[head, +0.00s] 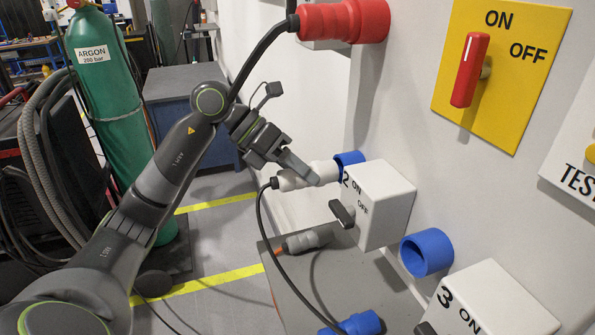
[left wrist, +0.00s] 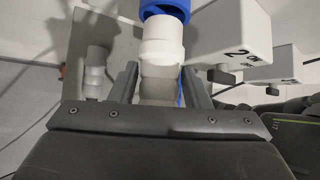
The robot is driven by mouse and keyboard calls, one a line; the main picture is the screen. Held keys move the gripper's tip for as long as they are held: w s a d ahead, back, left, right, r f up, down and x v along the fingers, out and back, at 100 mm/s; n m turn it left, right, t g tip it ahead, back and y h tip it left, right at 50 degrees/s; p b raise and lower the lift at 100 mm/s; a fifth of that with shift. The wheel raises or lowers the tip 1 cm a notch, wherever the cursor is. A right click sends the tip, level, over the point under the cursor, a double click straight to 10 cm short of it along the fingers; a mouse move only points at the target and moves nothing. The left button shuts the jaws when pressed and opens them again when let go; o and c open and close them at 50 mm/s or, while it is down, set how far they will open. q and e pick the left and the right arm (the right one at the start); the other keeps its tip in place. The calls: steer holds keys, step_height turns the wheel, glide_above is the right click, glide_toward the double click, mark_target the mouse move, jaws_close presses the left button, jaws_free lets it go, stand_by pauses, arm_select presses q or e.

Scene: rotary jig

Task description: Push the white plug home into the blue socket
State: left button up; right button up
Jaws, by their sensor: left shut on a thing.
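The white plug (head: 325,172) is level in front of the wall, its front end at the mouth of the blue socket (head: 349,158) beside switch box 2. My left gripper (head: 296,172) is shut on the plug's body, and a black cable hangs from its rear. In the left wrist view the plug (left wrist: 161,48) lies between the fingers, in line with the blue socket (left wrist: 165,9). Its front edge meets or enters the socket rim; how deep it sits I cannot tell. My right gripper is not in view.
Switch box 2 (head: 380,207) stands close right of the plug. Another blue socket (head: 427,252) is empty, above box 3 (head: 495,302). A second pale plug (head: 307,240) and a blue connector (head: 358,324) lie on the grey surface below. A red connector (head: 345,20) is above.

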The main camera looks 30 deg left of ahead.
mark_target(316, 161)
arm_select(q)
steer(key=shift+w+d, duration=1.2)
steer(key=shift+w, duration=0.1)
stand_by(0.4)
steer(key=o, duration=0.7)
steer(key=shift+r, duration=0.1)
steer(key=o, duration=0.4)
steer(key=shift+w+d, duration=0.15)
steer(key=shift+d, duration=0.05)
steer(key=shift+o, duration=0.2)
steer(key=shift+a+b, duration=0.2)
steer(key=shift+b, duration=0.1)
steer(key=shift+a+r, duration=0.1)
steer(key=shift+a, duration=0.1)
steer(key=b+v, duration=0.3)
steer(key=v, duration=1.3)
steer(key=shift+a+r, duration=0.2)
steer(key=shift+a, duration=0.05)
